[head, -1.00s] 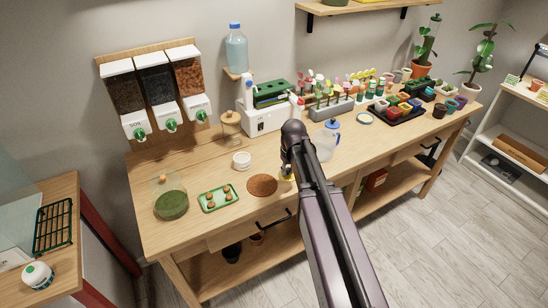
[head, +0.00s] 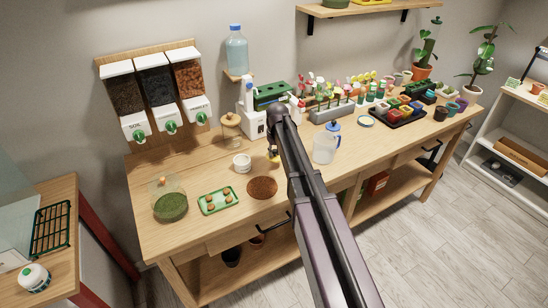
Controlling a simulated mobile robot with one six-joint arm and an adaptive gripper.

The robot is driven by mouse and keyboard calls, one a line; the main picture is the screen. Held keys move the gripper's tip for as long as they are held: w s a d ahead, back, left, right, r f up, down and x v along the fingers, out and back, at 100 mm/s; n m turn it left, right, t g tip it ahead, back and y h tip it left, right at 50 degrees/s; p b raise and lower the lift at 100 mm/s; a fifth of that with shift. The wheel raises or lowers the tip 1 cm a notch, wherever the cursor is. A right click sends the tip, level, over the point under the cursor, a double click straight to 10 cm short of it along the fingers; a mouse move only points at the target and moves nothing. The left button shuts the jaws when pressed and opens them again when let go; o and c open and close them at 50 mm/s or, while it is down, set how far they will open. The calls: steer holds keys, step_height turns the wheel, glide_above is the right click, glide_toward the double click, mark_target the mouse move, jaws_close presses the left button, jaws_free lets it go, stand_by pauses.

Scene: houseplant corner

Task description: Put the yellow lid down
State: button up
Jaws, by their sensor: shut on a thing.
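The yellow lid (head: 272,158) shows as a small patch of yellow at the end of my arm, in the middle of the head view. My gripper (head: 273,152) is shut on it, mostly hidden behind my arm. Whether the lid touches the wooden bench (head: 232,221) or hangs just above it, I cannot tell. It is right of a small white pot (head: 242,162) and behind a round brown mat (head: 262,188).
A white machine with a green top (head: 256,122) stands behind. A green tray (head: 217,201) and a green-filled jar (head: 171,205) are at left. Bare bench lies around the mat.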

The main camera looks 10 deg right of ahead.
mark_target(274, 156)
steer(key=shift+w, duration=0.1)
steer(key=shift+w, duration=0.2)
steer(key=shift+w+a+f+b, duration=0.1)
steer(key=shift+w+f+b, duration=0.3)
steer(key=shift+f+b, duration=1.45)
steer(key=shift+f, duration=0.15)
steer(key=o, duration=0.9)
steer(key=shift+r, duration=0.25)
steer(key=r+p, duration=0.4)
steer(key=s+r+p, duration=0.1)
steer(key=r+p, duration=0.6)
steer(key=p, duration=0.1)
steer(key=shift+s+r, duration=0.25)
steer(key=shift+r, duration=0.15)
